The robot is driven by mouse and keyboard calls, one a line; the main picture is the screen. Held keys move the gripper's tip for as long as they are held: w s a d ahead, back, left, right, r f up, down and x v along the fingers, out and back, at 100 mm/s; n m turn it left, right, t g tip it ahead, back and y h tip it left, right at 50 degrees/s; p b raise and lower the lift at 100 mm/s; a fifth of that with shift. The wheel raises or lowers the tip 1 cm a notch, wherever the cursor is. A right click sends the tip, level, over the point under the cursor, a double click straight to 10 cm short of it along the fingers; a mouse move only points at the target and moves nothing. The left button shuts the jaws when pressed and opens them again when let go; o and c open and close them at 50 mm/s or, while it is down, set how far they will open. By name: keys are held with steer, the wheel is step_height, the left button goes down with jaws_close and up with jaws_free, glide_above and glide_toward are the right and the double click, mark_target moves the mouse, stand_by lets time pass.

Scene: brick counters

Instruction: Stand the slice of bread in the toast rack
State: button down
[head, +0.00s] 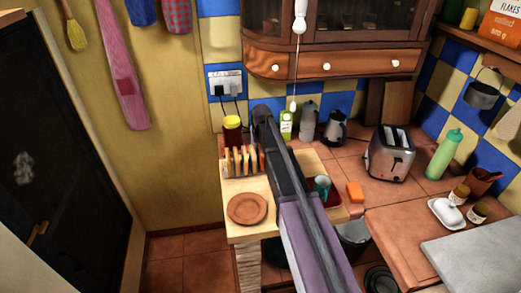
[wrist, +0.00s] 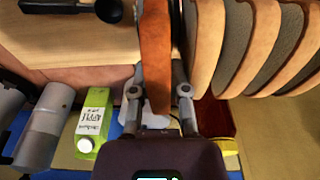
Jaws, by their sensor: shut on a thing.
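In the wrist view my gripper (wrist: 160,95) is shut on a slice of bread (wrist: 155,50), seen edge-on as a narrow brown strip between the fingers. Several other bread slices (wrist: 245,45) stand in a row just to its right, apart from the held slice by a narrow gap. In the head view the toast rack (head: 229,169) stands on the pale wooden counter top with several upright slices (head: 237,158) in it. My arm passes just right of the rack and hides its right end, the held slice and my fingers there.

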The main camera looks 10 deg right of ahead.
steer(key=shift+f, duration=0.25)
steer(key=c, duration=0.5)
jaws_free()
steer(key=shift+c, duration=0.2)
steer(key=shift+r, duration=0.15)
